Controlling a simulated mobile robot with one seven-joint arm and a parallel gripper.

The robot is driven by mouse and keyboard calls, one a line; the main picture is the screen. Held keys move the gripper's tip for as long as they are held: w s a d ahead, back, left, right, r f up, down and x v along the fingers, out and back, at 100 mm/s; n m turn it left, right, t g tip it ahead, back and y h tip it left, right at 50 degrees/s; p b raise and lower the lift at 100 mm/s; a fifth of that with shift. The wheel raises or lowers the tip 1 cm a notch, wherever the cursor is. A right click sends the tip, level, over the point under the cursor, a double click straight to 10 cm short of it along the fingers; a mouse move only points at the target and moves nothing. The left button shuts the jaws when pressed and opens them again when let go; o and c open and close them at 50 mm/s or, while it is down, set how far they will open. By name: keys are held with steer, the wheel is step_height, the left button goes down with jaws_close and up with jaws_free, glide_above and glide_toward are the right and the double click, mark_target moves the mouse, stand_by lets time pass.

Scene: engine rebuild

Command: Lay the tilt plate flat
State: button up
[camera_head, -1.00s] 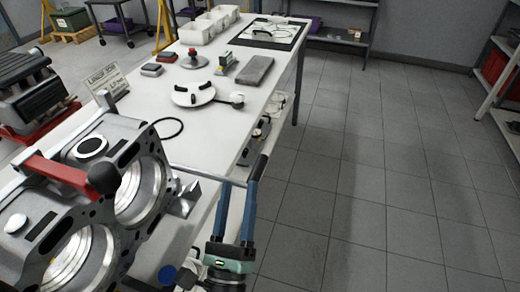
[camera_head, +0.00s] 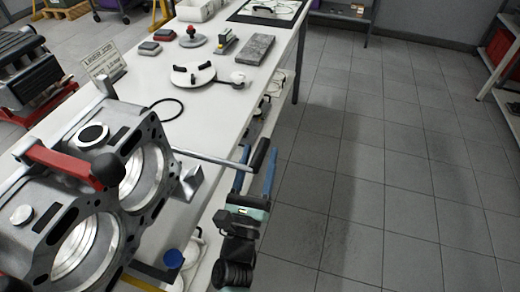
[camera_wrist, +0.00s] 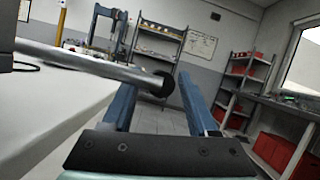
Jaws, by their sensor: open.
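The engine block (camera_head: 150,165) with large open bores stands tilted at the near left of the bench. A metal bar (camera_head: 215,160) runs from it past the bench edge to a black grip (camera_head: 260,155). I cannot tell for certain which part is the tilt plate. My gripper (camera_head: 256,165) is open, its blue fingers around the grip's end in the head view. In the wrist view, the bar (camera_wrist: 90,65) crosses from the left and the black grip (camera_wrist: 160,83) shows between the two fingers. Whether they touch it is unclear.
A red lever (camera_head: 65,162) with a black knob lies over the block. A white round plate (camera_head: 192,76), black ring (camera_head: 166,108) and grey slab (camera_head: 255,49) lie on the white bench (camera_head: 130,65). The tiled floor (camera_head: 380,150) to the right is clear.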

steer(key=shift+w+d+r, duration=0.15)
steer(key=shift+w+r, duration=0.1)
steer(key=shift+w, duration=0.4)
jaws_close()
stand_by(1.0)
